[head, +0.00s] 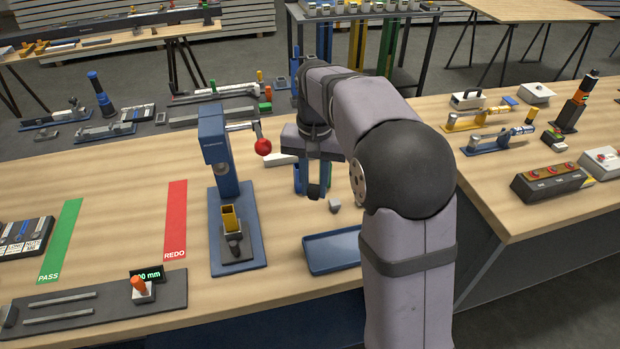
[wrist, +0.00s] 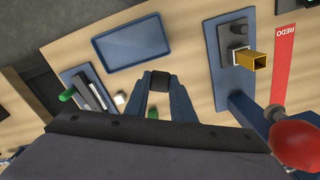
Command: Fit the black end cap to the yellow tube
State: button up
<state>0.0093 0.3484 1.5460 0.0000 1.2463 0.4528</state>
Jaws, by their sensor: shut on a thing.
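The yellow tube (head: 230,217) is square and open-ended, and stands upright in a holder on the blue press base. It also shows in the wrist view (wrist: 252,62), right of my gripper. My gripper (wrist: 160,88) has its blue fingers shut on the black end cap (wrist: 159,80), held between the fingertips. In the head view my gripper (head: 313,190) is above the table, to the right of the press and apart from the tube. My arm partly hides the area behind it.
An empty blue tray (head: 332,250) lies in front. A small grey piece (head: 334,206) lies near it. Red (head: 175,220) and green (head: 60,240) strips are left.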

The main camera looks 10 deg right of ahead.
jog(key=s+a+r+m+p, duration=0.45)
jog(key=s+r, duration=0.25)
jog(key=r, duration=0.2)
jog(key=w+a+f+n+p, duration=0.1)
jog(key=w+a+n+p, duration=0.15)
jog(key=a+p, duration=0.35)
jog(key=w+a+f+n+p, duration=0.15)
jog(key=a+n+p, duration=0.25)
jog(key=a, duration=0.4)
jog(key=w+a+f+n, duration=0.2)
jog(key=w+f+n, duration=0.1)
jog(key=w, duration=0.5)
jog(key=shift+f, duration=0.9)
jog(key=shift+f, duration=0.2)
jog(key=shift+f+b, duration=2)
jog(key=shift+f, duration=0.5)
jog(key=shift+f, duration=0.8)
